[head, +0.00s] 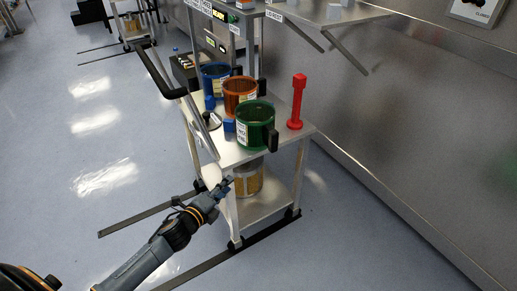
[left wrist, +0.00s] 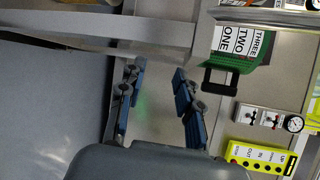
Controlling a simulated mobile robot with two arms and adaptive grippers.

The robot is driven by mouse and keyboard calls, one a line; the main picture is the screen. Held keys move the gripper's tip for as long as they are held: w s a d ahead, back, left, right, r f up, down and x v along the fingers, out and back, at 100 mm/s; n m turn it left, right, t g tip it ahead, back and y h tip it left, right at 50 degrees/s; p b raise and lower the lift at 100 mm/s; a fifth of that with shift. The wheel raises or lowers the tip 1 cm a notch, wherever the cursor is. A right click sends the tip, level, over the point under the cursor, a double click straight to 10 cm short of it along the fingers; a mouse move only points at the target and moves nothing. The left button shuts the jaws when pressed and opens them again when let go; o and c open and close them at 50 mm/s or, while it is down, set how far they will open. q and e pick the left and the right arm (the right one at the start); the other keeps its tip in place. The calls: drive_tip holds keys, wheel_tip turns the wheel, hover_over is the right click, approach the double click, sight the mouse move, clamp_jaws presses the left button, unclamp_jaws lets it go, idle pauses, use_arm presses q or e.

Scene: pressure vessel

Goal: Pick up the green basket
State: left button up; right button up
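The green basket (head: 255,136) stands upright on the top of the cart (head: 293,136), nearest the front. It has a white label and a black handle on its right side. In the left wrist view the green basket (left wrist: 236,62) shows with its label reading three, two, one, and its black handle beside the fingers. My left gripper (head: 226,184) is low at the cart's front left corner, below and apart from the basket. In the left wrist view the gripper's two blue fingers (left wrist: 160,100) are spread with nothing between them. My right gripper is not seen.
An orange basket (head: 239,88) and a blue basket (head: 214,77) stand behind the green one. A red tool (head: 297,102) stands upright to its right. A container (head: 248,181) sits on the lower shelf. A steel wall (head: 400,110) is at right; floor at left is open.

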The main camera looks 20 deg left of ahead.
use_arm(q)
wheel_tip(320, 180, up, 7)
drive_tip(key=w+d+m+t+h+b, duration=0.2)
drive_tip(key=d+m+h+b, duration=0.1)
drive_tip(key=m, duration=0.3)
drive_tip(key=m+g+h+b, duration=0.1)
drive_tip(key=m+g+h, duration=0.35)
drive_tip(key=m, duration=1.05)
approach(270, 142)
drive_tip(key=shift+t+h, duration=0.55)
drive_tip(key=shift+t, duration=0.1)
drive_tip(key=w+d, duration=0.1)
drive_tip(key=w+d+f, duration=0.1)
drive_tip(key=w, duration=0.1)
drive_tip(key=w+d, duration=0.1)
drive_tip(key=w, duration=0.1)
drive_tip(key=shift+d+f, duration=0.35)
drive_tip(key=shift+f, duration=0.05)
drive_tip(key=x, duration=0.4)
drive_tip(key=shift+w+r, duration=0.1)
drive_tip(key=shift+r, duration=0.05)
drive_tip(key=shift+w+d, duration=0.25)
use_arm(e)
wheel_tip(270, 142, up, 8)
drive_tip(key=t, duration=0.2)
use_arm(q)
clamp_jaws()
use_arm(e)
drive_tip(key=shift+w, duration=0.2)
